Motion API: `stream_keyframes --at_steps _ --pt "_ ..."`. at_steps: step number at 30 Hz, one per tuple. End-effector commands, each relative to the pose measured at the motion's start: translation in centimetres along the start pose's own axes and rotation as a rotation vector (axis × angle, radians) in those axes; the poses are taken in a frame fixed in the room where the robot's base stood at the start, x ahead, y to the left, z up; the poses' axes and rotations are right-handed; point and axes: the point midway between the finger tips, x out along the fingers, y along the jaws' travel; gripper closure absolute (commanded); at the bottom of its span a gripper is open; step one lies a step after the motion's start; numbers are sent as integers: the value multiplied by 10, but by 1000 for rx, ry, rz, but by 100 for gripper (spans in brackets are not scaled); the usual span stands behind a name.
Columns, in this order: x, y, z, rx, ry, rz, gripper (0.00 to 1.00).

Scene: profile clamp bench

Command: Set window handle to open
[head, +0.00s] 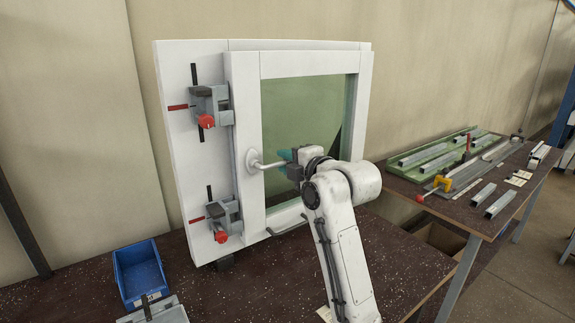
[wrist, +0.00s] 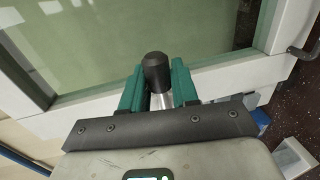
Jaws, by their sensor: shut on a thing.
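The window handle (head: 268,165) is a silver lever on the left stile of the white window frame (head: 243,110). It points roughly level to the right, across the edge of the green-tinted glass (head: 300,105). My gripper (head: 288,160) is shut on its free end. In the wrist view, the teal fingers of my gripper (wrist: 159,88) press on both sides of the handle, whose dark rounded part (wrist: 156,70) and silver part (wrist: 162,101) show between them. The sash looks closed in its frame. My wrist hides part of the glass and lower right frame.
Two grey clamps with red knobs, an upper one (head: 208,105) and a lower one (head: 224,216), hold the board's left side. A blue bin (head: 140,272) stands on the dark bench (head: 265,280). A second table (head: 433,198) with metal profiles stands right.

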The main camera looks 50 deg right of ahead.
Motion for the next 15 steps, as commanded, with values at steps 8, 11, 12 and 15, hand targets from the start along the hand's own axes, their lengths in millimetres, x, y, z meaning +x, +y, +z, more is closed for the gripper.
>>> stream_keyframes --at_steps 8,11,12,15 --pt "0 1 -2 -6 4 1 100" --pt "1 1 -2 -5 4 1 100" --pt "1 1 -2 -5 4 1 70" --pt "0 1 -2 -5 4 1 60"
